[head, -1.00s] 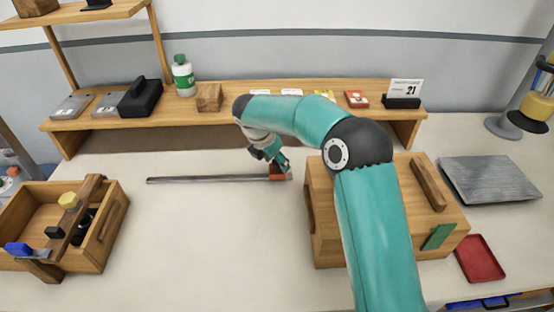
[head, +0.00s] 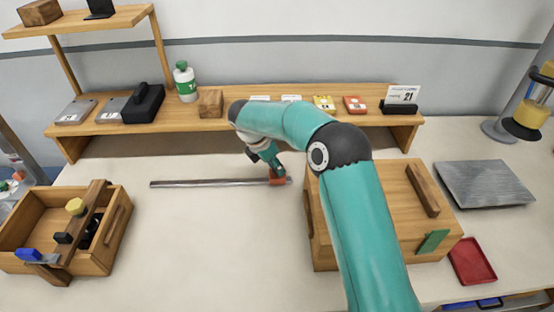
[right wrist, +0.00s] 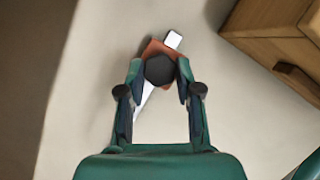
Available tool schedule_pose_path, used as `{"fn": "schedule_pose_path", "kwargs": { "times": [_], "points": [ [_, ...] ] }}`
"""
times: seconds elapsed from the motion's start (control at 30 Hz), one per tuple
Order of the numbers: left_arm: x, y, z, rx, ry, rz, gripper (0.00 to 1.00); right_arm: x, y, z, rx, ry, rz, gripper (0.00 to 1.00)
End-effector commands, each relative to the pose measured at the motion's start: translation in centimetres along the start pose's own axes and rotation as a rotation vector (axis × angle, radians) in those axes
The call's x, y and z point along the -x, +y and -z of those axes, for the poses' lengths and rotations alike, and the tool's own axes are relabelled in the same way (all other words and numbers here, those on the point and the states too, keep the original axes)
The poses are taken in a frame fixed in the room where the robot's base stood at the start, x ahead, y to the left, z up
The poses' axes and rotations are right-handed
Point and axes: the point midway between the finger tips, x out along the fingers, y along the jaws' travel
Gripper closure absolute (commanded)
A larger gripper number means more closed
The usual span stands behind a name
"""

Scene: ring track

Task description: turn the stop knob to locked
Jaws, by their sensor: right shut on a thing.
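A thin grey rail (head: 210,183) lies on the table, with an orange-red stop (head: 279,181) at its right end. In the right wrist view the stop (right wrist: 153,48) sits across the pale rail (right wrist: 173,40), with a dark faceted knob (right wrist: 160,70) on top. My right gripper (head: 275,172) is down at the stop. In the right wrist view its two fingers (right wrist: 160,75) are closed on opposite sides of the knob. The knob's markings are not visible, so its setting cannot be told. My left gripper is not in view.
A wooden box (head: 390,235) stands close to the right of the stop, partly behind my right arm. A wooden tool caddy (head: 118,238) is at the left. A low shelf (head: 240,120) runs along the back. The table in front of the rail is clear.

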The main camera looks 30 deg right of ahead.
Motion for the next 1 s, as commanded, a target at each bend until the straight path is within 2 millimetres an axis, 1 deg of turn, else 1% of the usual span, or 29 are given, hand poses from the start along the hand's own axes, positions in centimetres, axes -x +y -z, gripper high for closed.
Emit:
{"fn": "schedule_pose_path", "kwargs": {
  "times": [0.03, 0.1, 0.5, 0.8, 1.0],
  "points": [
    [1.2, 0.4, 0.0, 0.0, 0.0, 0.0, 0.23, 0.3, -0.2, -0.1, -0.036, 0.001, 0.029, 1.0],
    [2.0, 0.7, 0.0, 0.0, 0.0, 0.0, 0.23, 0.3, -0.1, -0.1, -0.096, 0.001, 0.053, 1.0],
    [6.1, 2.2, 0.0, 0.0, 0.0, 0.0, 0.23, 0.2, 0.2, -0.1, -0.449, 0.001, 0.199, 1.0],
    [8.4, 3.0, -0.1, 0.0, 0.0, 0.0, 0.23, -0.1, 0.3, -0.2, -0.694, 0.001, 0.3, 1.0],
    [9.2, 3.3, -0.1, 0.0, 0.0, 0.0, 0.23, -0.2, 0.3, -0.2, -0.798, 0.001, 0.344, 1.0]
  ]
}}
